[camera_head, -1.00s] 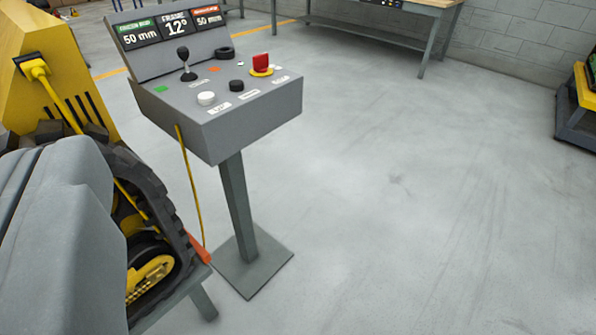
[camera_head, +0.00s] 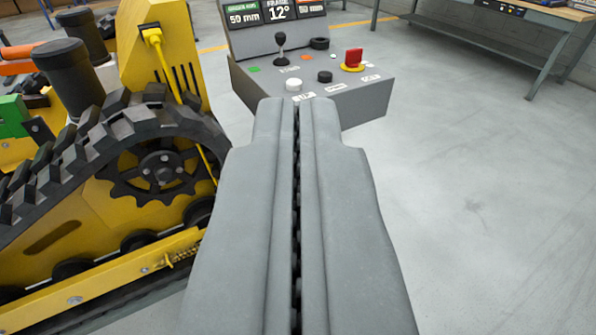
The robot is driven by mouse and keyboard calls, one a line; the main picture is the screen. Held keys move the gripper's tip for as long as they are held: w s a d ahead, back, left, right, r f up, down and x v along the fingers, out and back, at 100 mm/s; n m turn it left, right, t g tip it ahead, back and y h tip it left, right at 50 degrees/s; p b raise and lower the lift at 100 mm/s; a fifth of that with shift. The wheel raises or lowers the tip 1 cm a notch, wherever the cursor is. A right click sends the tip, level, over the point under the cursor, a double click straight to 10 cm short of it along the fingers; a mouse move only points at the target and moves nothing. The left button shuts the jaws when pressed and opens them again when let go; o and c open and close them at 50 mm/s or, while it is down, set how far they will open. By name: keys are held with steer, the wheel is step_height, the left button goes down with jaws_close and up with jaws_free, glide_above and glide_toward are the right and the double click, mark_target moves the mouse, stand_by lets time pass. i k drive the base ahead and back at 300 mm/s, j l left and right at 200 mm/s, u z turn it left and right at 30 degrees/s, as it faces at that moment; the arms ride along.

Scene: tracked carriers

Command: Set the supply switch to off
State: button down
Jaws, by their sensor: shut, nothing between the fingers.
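A grey control console (camera_head: 245,82) stands ahead, just beyond my gripper. On its right side is a red switch handle (camera_head: 353,57) on a yellow round base (camera_head: 352,68), likely the supply switch; its label is too small to read. The red handle stands up from the base. My gripper (camera_head: 295,100) is in the middle of the view, its two grey fingers together and empty, pointing toward the console. Its tips appear in front of the console's near edge, left of and below the red handle. The gripper hides the console's post and part of its front.
The console also bears a black joystick (camera_head: 280,42), a white knob (camera_head: 293,84), a black knob (camera_head: 325,76) and a display panel (camera_head: 278,12). A yellow tracked machine (camera_head: 160,165) stands close on the left. A workbench (camera_head: 490,30) is at the back right. The right floor is clear.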

mark_target(353, 57)
steer(key=j+z, duration=0.25)
steer(key=j, duration=0.4)
steer(key=j+z, duration=0.25)
steer(key=j, duration=0.4)
